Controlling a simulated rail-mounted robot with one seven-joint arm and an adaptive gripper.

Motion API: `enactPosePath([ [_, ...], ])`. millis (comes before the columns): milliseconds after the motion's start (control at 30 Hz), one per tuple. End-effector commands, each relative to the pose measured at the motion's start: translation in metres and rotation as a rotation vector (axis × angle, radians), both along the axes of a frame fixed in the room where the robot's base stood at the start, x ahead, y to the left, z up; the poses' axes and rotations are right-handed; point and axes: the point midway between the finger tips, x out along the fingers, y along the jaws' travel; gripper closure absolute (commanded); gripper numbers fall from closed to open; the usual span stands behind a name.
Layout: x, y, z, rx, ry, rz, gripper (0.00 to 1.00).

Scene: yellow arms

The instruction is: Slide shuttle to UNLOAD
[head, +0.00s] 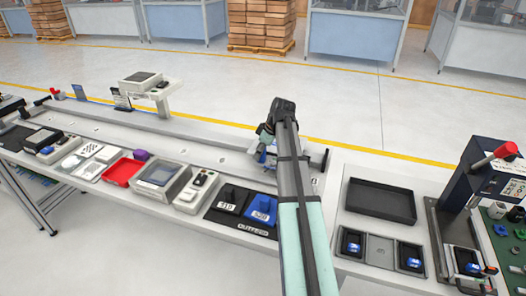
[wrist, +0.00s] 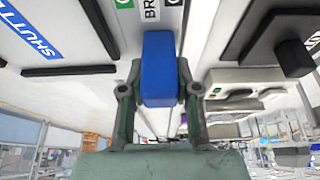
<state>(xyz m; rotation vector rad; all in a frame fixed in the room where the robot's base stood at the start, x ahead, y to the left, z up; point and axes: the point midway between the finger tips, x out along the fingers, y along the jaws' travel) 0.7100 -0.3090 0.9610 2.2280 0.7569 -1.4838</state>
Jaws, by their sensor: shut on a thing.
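A blue block (wrist: 158,62) sits between the fingers of my gripper (wrist: 158,85) in the wrist view, and the fingers are shut on it. Beside it is a pale surface with a blue label reading SHUTTLE (wrist: 30,35). I cannot tell whether the block is the shuttle's handle. In the head view my arm hides most of the gripper and what it holds, near the right end of a long pale track (head: 185,138). The track runs away to the left. No UNLOAD marking is readable.
A scale-like device (head: 148,85) stands behind the track. Along its front are a red tray (head: 122,172), a grey bin (head: 160,178) and a black mat (head: 240,222) with block-like items. A black tray (head: 380,200) and a red-handled press (head: 490,165) stand at right.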

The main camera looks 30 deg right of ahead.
Motion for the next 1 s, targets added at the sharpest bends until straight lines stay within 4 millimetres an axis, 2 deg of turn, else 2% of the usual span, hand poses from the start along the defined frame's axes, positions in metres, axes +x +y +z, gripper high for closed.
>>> enactPosePath([
  [233,-0.005,-0.001,-0.002,-0.003,0.011,0.0,1.0],
  [267,-0.005,-0.001,-0.002,-0.003,0.011,0.0,0.66],
  [300,-0.005,-0.001,-0.002,-0.003,0.011,0.0,0.52],
  [333,-0.005,-0.001,-0.002,-0.003,0.011,0.0,0.44],
  [733,-0.004,-0.002,0.003,-0.002,0.004,-0.002,0.44],
  [867,-0.007,-0.006,0.016,-0.003,0.003,-0.002,0.44],
  [1000,-0.015,-0.012,0.039,-0.003,0.003,-0.004,0.44],
])
